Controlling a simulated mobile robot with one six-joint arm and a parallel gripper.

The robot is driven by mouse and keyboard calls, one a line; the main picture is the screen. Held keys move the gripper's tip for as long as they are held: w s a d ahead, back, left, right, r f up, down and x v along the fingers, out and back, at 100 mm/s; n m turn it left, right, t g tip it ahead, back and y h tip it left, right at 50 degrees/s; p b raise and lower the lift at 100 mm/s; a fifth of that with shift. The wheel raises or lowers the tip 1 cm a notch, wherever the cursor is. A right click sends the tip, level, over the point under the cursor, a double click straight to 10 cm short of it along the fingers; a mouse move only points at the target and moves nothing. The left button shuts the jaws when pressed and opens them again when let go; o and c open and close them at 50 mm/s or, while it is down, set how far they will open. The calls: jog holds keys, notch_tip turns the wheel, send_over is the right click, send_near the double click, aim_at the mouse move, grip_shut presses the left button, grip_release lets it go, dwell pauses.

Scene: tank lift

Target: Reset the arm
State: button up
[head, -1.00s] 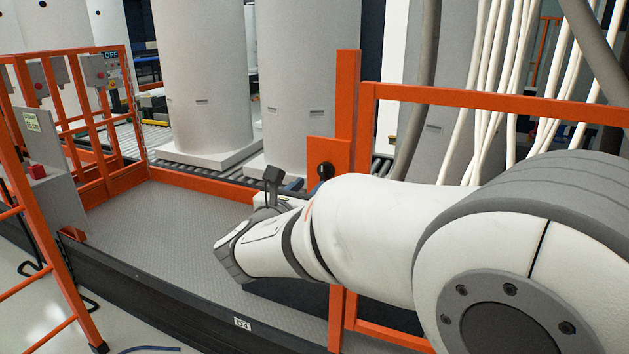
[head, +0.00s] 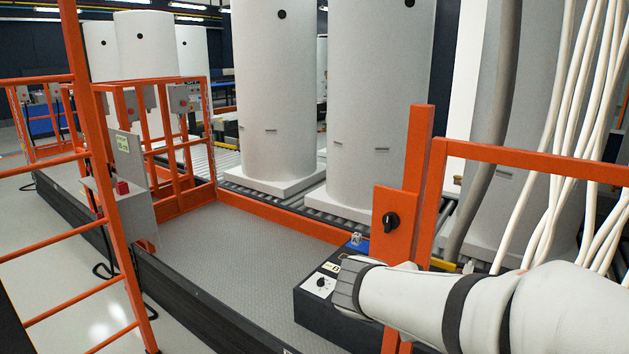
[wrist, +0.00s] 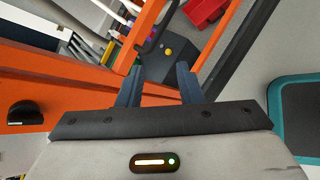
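My white arm reaches in from the lower right of the head view, and its end is in front of a dark control box there. In the wrist view my gripper (wrist: 157,85) shows two dark fingers standing apart with a gap between them. Nothing is held between them. Beyond the fingers are an orange frame (wrist: 75,87) and a dark panel with small coloured buttons.
A control box (head: 318,284) with a dial stands by the orange post (head: 408,190), which carries a black rotary knob (head: 390,221). Tall white tanks (head: 275,90) stand on rollers behind. The grey platform floor (head: 240,255) is clear. An orange railing (head: 95,180) stands at left.

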jog(key=s+a+f+m+g+y+p, duration=0.1)
jog(key=s+a+m+g+y+p, duration=0.1)
jog(key=s+a+m+y+p, duration=0.3)
jog(key=s+a+m+y, duration=0.1)
jog(key=s+m+y, duration=0.3)
jog(key=m, duration=0.7)
jog(key=shift+s+g, duration=0.4)
jog(key=shift+s, duration=0.45)
